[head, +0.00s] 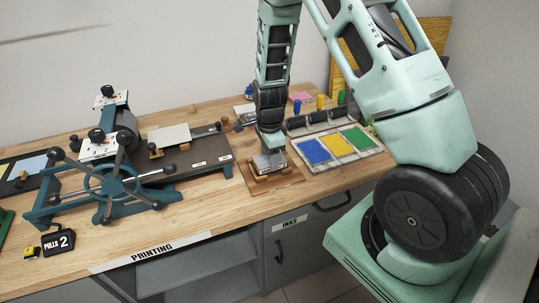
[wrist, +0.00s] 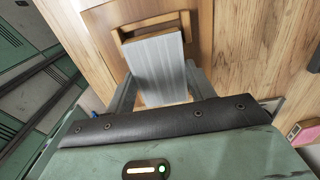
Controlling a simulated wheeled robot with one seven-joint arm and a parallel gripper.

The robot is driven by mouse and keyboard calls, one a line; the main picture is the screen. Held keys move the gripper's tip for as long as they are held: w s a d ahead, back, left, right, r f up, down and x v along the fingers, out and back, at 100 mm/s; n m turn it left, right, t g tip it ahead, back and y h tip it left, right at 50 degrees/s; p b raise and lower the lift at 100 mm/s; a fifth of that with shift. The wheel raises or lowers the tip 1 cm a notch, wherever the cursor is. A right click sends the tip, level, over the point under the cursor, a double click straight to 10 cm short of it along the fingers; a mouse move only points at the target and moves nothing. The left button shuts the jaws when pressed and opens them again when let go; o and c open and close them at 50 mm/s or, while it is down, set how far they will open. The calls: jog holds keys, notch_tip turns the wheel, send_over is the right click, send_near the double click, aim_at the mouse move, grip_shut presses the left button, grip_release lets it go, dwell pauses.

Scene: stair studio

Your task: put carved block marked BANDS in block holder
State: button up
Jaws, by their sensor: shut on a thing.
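My gripper (head: 271,150) points down over the right part of the workbench. It is shut on a block with a grey, finely ridged face (wrist: 158,66), held between the two fingers in the wrist view. The block also shows as a grey slab under my gripper in the head view (head: 263,163). No BANDS mark can be read. A brown wooden block holder (head: 262,183) with a raised frame lies directly beneath; it also shows in the wrist view (wrist: 201,33). The block overlaps the frame's opening in the wrist view. I cannot tell whether it touches the holder.
A tray of blue, yellow and green ink pads (head: 338,147) lies just right of the holder, with dark rollers (head: 320,119) behind. A printing press with a spoked wheel (head: 108,183) stands left. The bench's front edge runs close before the holder; front-middle wood is clear.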

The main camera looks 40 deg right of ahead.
jog(key=shift+f+b, duration=0.5)
jog(key=shift+f, duration=0.4)
jog(key=o, duration=1.1)
jog(key=shift+r, duration=0.1)
jog(key=shift+r+p, duration=3.45)
jog(key=shift+r, duration=0.55)
